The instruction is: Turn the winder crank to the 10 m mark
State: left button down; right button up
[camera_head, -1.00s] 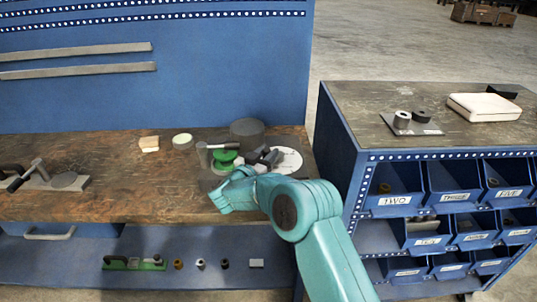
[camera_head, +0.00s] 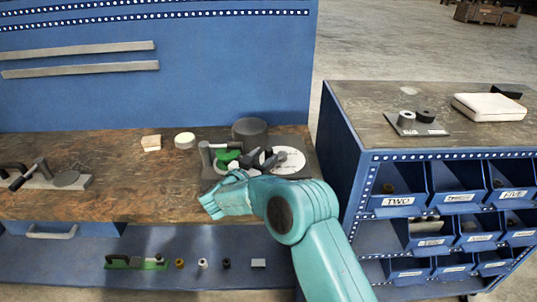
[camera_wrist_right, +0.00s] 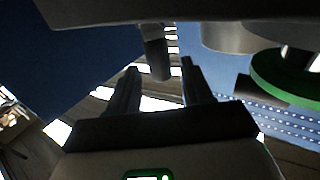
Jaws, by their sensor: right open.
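The winder stands on a dark base plate (camera_head: 298,172) at the right end of the bench, with a green spool (camera_head: 226,156) and a white dial disc (camera_head: 290,160). A grey crank handle (camera_head: 205,155) stands at its left side. The dial's marks are too small to read. My right gripper (camera_head: 238,176) is at the front of the winder, its fingertips partly hidden. In the right wrist view my right gripper (camera_wrist_right: 160,82) is open, and a grey rod end (camera_wrist_right: 156,55), apparently the handle, shows between its fingertips; contact is unclear. The green spool (camera_wrist_right: 285,75) is beside it. My left gripper is not in view.
A dark cylinder (camera_head: 250,131) stands behind the winder. A round white piece (camera_head: 185,140) and a pale block (camera_head: 151,143) lie to its left. A blue cabinet with bins (camera_head: 450,200) stands to the right. The bench's middle is clear.

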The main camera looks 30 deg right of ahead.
jog(key=b+v, duration=0.1)
jog(key=v, duration=1.2)
jog(key=shift+a, duration=0.15)
